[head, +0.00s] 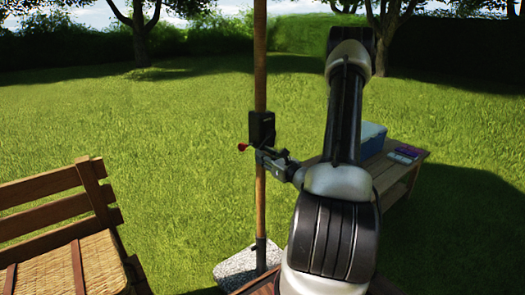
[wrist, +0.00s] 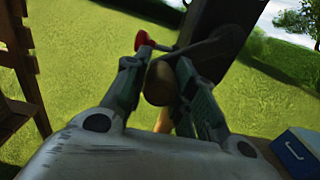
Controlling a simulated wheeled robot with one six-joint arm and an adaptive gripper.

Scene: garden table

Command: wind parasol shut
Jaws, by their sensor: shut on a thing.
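The parasol pole (head: 260,60) is brown and stands upright, with its canopy out of view. A dark crank housing (head: 262,129) sits on the pole. The crank's red knob (head: 243,147) sticks out to the left just below the housing. My gripper (head: 262,156) is at the crank, shut on it, in front of the pole. In the wrist view, the red knob (wrist: 144,40) is at the left fingertip and a thin grey crank arm (wrist: 190,47) runs right toward the dark housing (wrist: 208,25). The exact contact between fingers and crank is partly hidden.
A speckled stone base (head: 238,268) holds the pole's foot. A wooden bench (head: 60,215) with a woven seat stands at left. Open lawn lies behind.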

